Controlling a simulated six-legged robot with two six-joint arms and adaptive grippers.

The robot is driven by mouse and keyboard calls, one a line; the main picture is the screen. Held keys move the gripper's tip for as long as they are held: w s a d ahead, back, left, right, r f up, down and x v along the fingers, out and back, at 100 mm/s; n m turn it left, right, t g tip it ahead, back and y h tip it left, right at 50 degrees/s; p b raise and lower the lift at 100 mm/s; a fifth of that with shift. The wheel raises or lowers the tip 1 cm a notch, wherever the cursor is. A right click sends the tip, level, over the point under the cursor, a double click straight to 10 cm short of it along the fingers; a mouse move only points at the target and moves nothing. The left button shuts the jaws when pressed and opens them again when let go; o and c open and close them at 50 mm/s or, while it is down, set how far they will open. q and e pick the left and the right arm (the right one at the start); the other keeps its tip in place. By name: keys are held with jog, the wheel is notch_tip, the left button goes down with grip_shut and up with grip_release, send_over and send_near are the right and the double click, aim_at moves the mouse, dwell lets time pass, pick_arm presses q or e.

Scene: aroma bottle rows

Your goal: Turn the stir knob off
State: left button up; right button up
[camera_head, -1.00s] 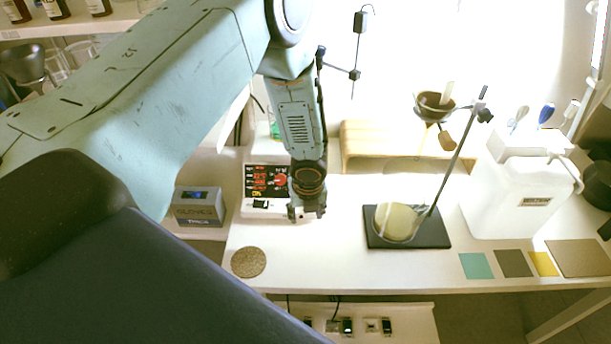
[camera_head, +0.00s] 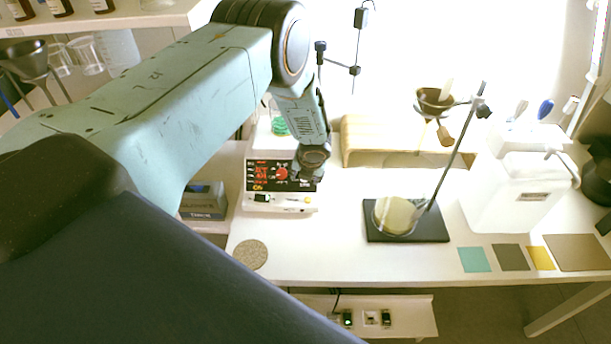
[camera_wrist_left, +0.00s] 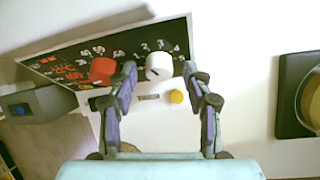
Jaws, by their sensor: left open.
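The stirrer hotplate (camera_head: 257,200) is a white unit with a black front panel. In the left wrist view its panel (camera_wrist_left: 60,66) carries a red knob (camera_wrist_left: 102,69) and a white knob (camera_wrist_left: 158,66) with numbers around it. The red knob also shows in the head view (camera_head: 282,174). No label tells me which knob is for stirring. My left gripper (camera_head: 309,177) is in front of the panel's right part. In the wrist view its open fingers (camera_wrist_left: 158,78) lie on either side of the white knob; I cannot tell whether they touch it.
A yellow button (camera_wrist_left: 176,96) and a small switch sit below the knobs. A flask with green liquid (camera_head: 280,127) stands on the hotplate. A grey box (camera_head: 203,202) is to its left. A dark stand base (camera_head: 437,232) with a round flask is to the right. Open table lies between.

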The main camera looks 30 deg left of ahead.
pick_arm(q)
jog(key=shift+a+f, duration=0.1)
jog(key=shift+f, duration=0.05)
jog(key=shift+w, duration=0.1)
jog(key=shift+c, duration=0.5)
grip_shut()
